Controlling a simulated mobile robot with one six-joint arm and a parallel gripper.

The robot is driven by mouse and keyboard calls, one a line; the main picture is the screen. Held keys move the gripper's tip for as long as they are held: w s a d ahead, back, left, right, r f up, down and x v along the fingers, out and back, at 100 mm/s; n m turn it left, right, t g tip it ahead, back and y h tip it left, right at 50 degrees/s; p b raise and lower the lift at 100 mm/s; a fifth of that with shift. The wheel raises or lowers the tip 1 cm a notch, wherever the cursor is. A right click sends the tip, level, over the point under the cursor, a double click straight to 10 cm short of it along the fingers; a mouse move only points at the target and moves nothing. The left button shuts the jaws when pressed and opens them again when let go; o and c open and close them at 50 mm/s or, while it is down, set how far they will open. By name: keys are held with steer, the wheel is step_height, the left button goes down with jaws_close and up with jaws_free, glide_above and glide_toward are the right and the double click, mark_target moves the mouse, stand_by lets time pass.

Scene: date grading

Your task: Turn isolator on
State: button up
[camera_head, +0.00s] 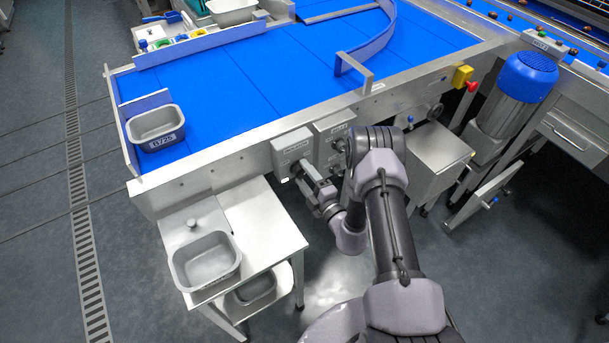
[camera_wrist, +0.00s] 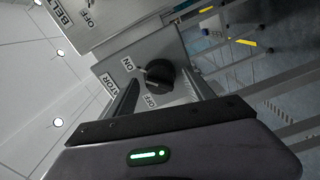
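The isolator is a grey box (camera_head: 292,148) on the side of the blue belt's frame, with its name label on top. In the wrist view its black rotary knob (camera_wrist: 160,75) sits on the box face, with ON and OFF labels beside it. I cannot tell for sure which label the knob points to. My gripper (camera_head: 309,170) is at the front of the box. In the wrist view my gripper (camera_wrist: 160,84) is open, one finger on each side of the knob. Whether the fingers touch the knob is unclear.
A second box labelled BELT (camera_head: 335,126) is mounted right beside the isolator. A steel side table (camera_head: 262,222) with a grey tub (camera_head: 206,262) stands below left. A blue motor (camera_head: 522,85) stands at right.

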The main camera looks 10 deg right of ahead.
steer(key=p+v, duration=0.4)
steer(key=v, duration=1.3)
steer(key=shift+s+p, duration=0.2)
steer(key=shift+p, duration=0.15)
